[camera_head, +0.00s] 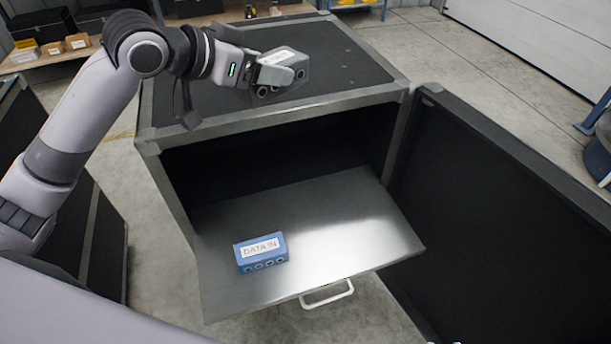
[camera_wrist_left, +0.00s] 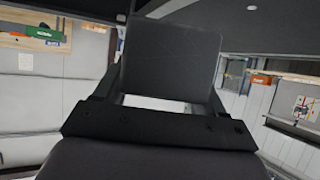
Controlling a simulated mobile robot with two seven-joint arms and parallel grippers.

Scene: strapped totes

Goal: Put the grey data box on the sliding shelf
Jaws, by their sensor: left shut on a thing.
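The grey data box (camera_head: 291,60) has a white label on top and round ports on its side. My left gripper (camera_head: 278,74) is shut on it, over the black top of the case; I cannot tell if the box touches that top. In the left wrist view the box (camera_wrist_left: 170,58) fills the space between the fingers as a dark block. The sliding shelf (camera_head: 345,225) is a bare metal plate pulled out of the case, with a white handle at its front. A blue box (camera_head: 262,253) labelled DATA IN sits on its left part. My right gripper is not seen.
The black case (camera_head: 320,50) has metal edges and an open front. Its open door (camera_head: 500,220) stands to the right of the shelf. The middle and right of the shelf are clear. A wooden bench (camera_head: 60,57) with small boxes is at the back left.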

